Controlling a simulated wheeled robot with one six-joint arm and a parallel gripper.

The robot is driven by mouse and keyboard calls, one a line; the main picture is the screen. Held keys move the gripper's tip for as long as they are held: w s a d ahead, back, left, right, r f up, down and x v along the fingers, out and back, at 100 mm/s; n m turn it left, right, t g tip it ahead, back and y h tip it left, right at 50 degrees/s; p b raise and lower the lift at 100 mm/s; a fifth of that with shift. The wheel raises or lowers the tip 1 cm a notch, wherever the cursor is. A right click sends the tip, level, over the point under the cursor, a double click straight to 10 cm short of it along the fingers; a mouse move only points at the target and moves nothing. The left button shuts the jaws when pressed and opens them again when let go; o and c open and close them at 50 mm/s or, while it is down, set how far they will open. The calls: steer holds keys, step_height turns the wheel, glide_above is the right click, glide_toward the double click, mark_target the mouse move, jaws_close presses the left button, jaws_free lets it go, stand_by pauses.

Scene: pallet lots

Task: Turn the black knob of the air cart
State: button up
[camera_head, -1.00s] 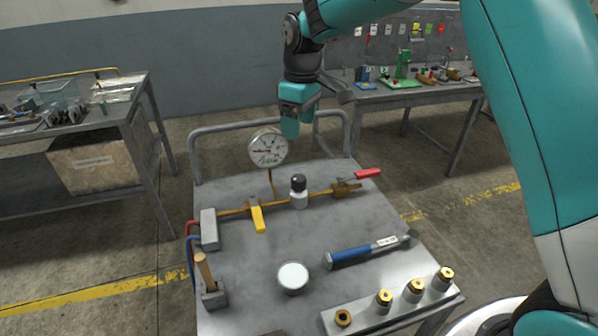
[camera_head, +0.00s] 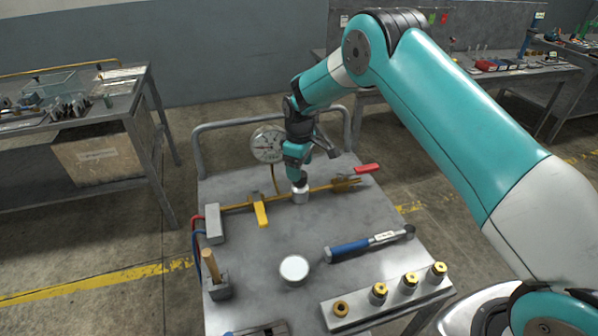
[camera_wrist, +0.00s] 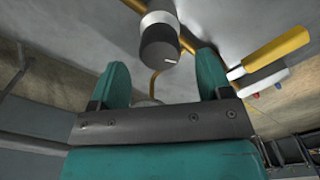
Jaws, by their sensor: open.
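The black knob (camera_head: 299,183) tops a white-grey body on the brass pipe of the air cart (camera_head: 240,262). In the wrist view the knob (camera_wrist: 157,47) is a dark cylinder with a small white mark, in front of a pale collar. My gripper (camera_head: 297,166) points down just above the knob and hides part of it in the head view. In the wrist view its two teal fingers (camera_wrist: 158,78) are open, with the knob centred between and slightly beyond their tips. I cannot tell whether they overlap the knob. Nothing is held.
A yellow-handled valve (camera_head: 261,214) is left of the knob, a red handle (camera_head: 367,168) right. The gauge (camera_head: 268,144) stands behind, close to my gripper. A blue-handled tool (camera_head: 350,250), a white round lid (camera_head: 294,269) and a block with brass fittings (camera_head: 350,312) lie in front.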

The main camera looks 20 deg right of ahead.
steer(key=shift+f, duration=1.8)
steer(key=c, duration=0.9)
steer(key=shift+f+m+b, duration=0.25)
steer(key=shift+m+b, duration=0.35)
steer(key=shift+b, duration=0.05)
steer(key=shift+m+b, duration=0.5)
steer(key=shift+m, duration=0.1)
steer(key=m, duration=0.1)
steer(key=m+b, duration=0.1)
steer(key=shift+r+m, duration=0.25)
steer(key=shift+m, duration=0.05)
